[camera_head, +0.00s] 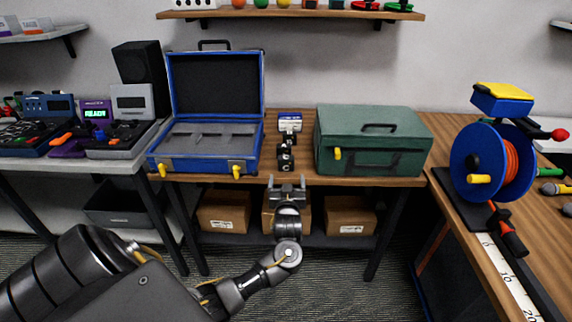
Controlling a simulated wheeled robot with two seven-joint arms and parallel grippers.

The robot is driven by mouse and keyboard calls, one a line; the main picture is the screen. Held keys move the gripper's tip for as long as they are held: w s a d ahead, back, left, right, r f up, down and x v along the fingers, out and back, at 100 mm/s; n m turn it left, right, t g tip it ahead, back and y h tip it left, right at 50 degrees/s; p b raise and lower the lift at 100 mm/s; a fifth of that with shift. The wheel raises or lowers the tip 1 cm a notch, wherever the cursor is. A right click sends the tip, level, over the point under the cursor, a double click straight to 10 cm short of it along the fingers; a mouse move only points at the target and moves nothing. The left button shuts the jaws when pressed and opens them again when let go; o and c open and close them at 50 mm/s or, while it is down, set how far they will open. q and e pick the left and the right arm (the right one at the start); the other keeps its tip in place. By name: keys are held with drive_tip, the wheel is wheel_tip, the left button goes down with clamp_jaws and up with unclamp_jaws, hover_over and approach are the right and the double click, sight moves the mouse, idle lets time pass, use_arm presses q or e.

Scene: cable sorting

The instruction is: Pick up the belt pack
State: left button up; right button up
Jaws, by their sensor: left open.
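A small blue and white box (290,122) lies on the wooden table between an open blue case and a shut green case. A small black item with light patches (286,157) lies just in front of it, close to the table's front edge. I cannot tell for sure which of these is the belt pack, or whether they are joined. My left gripper (287,182) is open and empty, at the table's front edge. Its two fingers point toward the black item, which shows just beyond them. My right gripper is not in view.
The open blue case (215,158) stands left of the small items and the green case (372,140) stands right, leaving a narrow gap. Cardboard boxes (224,212) sit on the shelf below. A blue cable reel (478,160) stands on the right table.

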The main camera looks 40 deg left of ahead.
sight(286, 163)
use_arm(q)
drive_tip(key=x, duration=0.5)
drive_tip(key=shift+w+a, duration=0.2)
drive_tip(key=shift+a, duration=0.05)
drive_tip(key=x, duration=0.3)
drive_tip(key=shift+w+a+f, duration=0.1)
drive_tip(key=shift+w+a, duration=0.1)
drive_tip(key=shift+a, duration=0.05)
drive_tip(key=shift+w+a, duration=0.2)
drive_tip(key=shift+w, duration=0.1)
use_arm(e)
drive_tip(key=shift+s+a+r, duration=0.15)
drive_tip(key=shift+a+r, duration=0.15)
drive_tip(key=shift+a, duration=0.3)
